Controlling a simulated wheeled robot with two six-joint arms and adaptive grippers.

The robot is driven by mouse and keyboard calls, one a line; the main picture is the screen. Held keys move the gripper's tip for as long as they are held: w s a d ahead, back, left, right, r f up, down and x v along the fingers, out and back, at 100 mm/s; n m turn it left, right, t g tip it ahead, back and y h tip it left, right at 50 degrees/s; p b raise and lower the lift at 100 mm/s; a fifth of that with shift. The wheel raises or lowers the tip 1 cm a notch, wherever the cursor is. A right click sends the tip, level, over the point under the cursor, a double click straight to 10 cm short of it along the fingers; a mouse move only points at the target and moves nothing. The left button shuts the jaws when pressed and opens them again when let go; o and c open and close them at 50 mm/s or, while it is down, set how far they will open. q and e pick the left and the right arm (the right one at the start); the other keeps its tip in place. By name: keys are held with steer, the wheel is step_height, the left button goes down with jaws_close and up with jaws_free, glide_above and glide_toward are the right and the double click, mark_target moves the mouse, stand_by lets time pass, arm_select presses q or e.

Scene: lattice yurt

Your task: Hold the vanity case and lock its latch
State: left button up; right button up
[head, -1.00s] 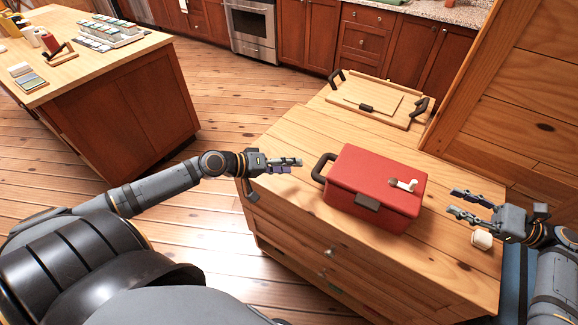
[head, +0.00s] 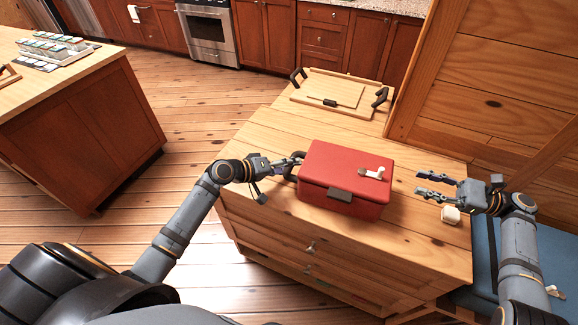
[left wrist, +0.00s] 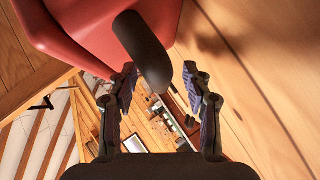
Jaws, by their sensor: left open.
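The red vanity case (head: 330,165) stands shut on the wooden cabinet top. A pale lever-like latch part (head: 375,173) lies on its lid at the right, and a dark grey plate (head: 340,196) is on its front. Its dark side handle (left wrist: 146,48) shows between and just beyond the fingers of my left gripper (left wrist: 160,82) in the left wrist view. In the head view my left gripper (head: 291,165) is open at the handle, which it partly hides; contact cannot be told. My right gripper (head: 422,184) is open and empty, right of the case and apart from it.
A small whitish object (head: 450,215) sits on the cabinet top (head: 275,125) below my right gripper. A wooden tray with dark handles (head: 338,93) lies at the back. A wooden wall (head: 490,90) rises at the right. A kitchen island stands at the left.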

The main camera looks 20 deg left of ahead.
arm_select(q)
steer(key=shift+w+d+f, duration=0.15)
steer(key=shift+w+d, duration=0.05)
steer(key=shift+d, duration=0.05)
jaws_close()
stand_by(1.4)
